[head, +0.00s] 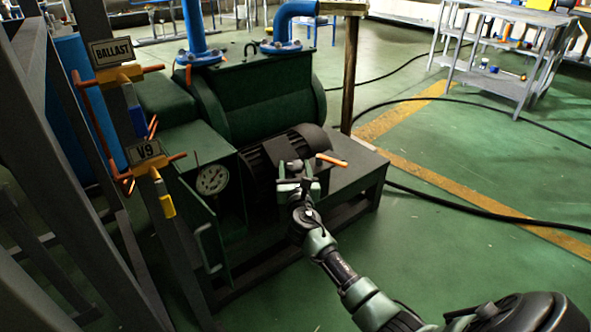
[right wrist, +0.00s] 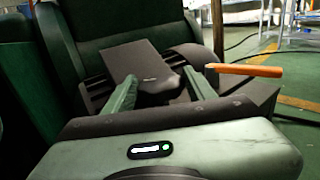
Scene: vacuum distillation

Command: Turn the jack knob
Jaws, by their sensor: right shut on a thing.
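My right gripper (head: 297,178) is at the dark motor unit of the green pump, in the middle of the head view. In the right wrist view, its two green fingers (right wrist: 160,86) stand on either side of a dark rounded knob (right wrist: 157,92) and are shut on it. The fingers partly hide the knob, and its contact with them is hard to make out. An orange-handled lever (head: 331,160) sticks out just right of the gripper; it also shows in the right wrist view (right wrist: 243,70). My left gripper is not in view.
The green pump (head: 270,100) with blue pipes (head: 195,30) stands behind. A gauge (head: 212,179) sits left of the gripper. Valves labelled BALLAST (head: 113,51) and V9 (head: 145,151) are on a frame at left. Black hoses (head: 450,207) cross the open floor at right.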

